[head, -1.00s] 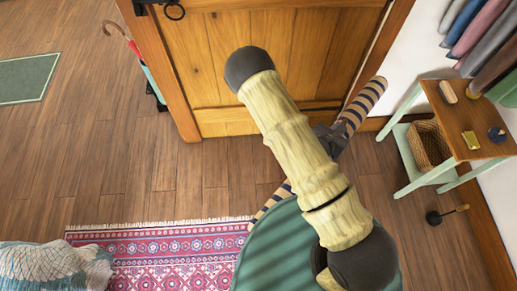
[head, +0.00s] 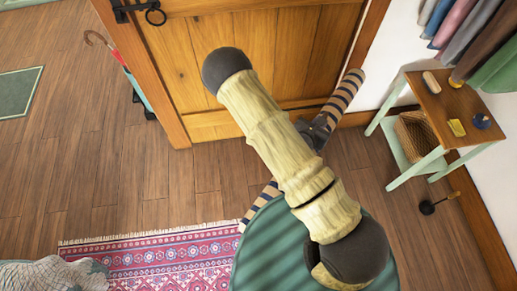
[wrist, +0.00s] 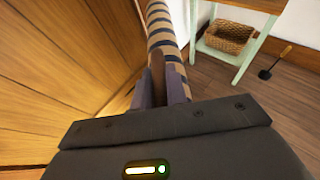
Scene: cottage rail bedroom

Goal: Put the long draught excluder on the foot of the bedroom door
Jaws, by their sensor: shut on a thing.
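The long draught excluder (head: 342,97) is a tube with dark blue and tan stripes. In the head view it slants across the front of the wooden bedroom door (head: 268,58), with its upper end by the door's right edge and its lower end (head: 262,197) near the rug. My arm hides part of its middle. My gripper (head: 316,130) is shut on it, beside the lower right of the door. In the wrist view the excluder (wrist: 161,28) runs up from between the fingers (wrist: 165,85), with the door close on the left. Whether it touches the floor is hard to tell.
A green-legged side table (head: 450,110) with a wicker basket (head: 412,137) and small items stands right of the door. A long-handled tool (head: 438,204) lies on the floor there. A pink patterned rug (head: 160,262) is at the front. An umbrella stand (head: 140,90) is left of the door.

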